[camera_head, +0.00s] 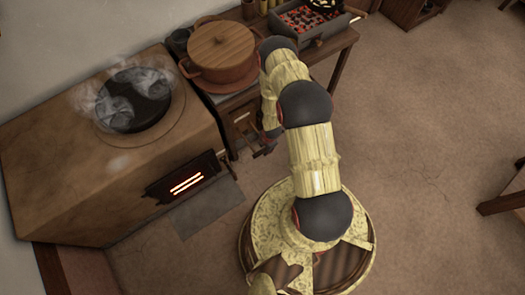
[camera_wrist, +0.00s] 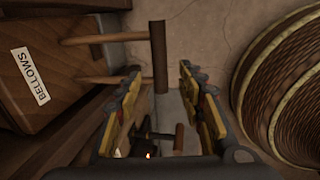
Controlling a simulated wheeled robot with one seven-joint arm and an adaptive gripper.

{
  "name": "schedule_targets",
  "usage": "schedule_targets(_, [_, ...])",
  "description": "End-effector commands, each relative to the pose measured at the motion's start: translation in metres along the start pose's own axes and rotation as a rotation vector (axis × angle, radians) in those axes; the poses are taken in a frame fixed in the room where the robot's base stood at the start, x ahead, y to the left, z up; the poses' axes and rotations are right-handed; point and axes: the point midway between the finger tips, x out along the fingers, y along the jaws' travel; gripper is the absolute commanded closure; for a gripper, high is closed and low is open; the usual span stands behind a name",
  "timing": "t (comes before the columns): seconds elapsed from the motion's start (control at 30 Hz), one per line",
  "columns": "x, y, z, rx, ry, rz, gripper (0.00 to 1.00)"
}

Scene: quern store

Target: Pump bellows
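The bellows (camera_wrist: 40,75) is a brown wooden body with a white "BELLOWS" label, at the left of the wrist view. Two wooden rods run right from it to a dark wooden handle bar (camera_wrist: 158,45). My gripper (camera_wrist: 160,72) is open, one finger on each side of the bar's near end in the picture. No contact shows, and I cannot tell how far beyond the fingertips the bar lies. In the head view my gripper (camera_head: 266,143) is low beside the bench, mostly hidden by my arm. The bellows body cannot be made out there.
A brown stove (camera_head: 100,165) with a steaming dark hotplate (camera_head: 134,98) and a glowing slot (camera_head: 187,184) stands at left. The bench (camera_head: 338,50) carries a lidded pot (camera_head: 221,55) and a tray of embers (camera_head: 305,20).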

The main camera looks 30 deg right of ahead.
Motion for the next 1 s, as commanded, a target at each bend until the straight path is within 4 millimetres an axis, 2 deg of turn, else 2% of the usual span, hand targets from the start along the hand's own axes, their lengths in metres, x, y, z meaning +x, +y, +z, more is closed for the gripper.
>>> schedule_targets(0.17, [0.013, -0.001, 0.000, -0.029, 0.001, 0.000, 0.61])
schedule_targets(0.4, [0.051, -0.001, -0.001, -0.027, 0.001, 0.000, 0.61])
schedule_targets(0.6, [0.073, 0.000, 0.000, -0.026, 0.000, 0.001, 0.61])
schedule_targets(1.0, [0.078, 0.001, 0.000, -0.026, 0.000, 0.002, 0.62])
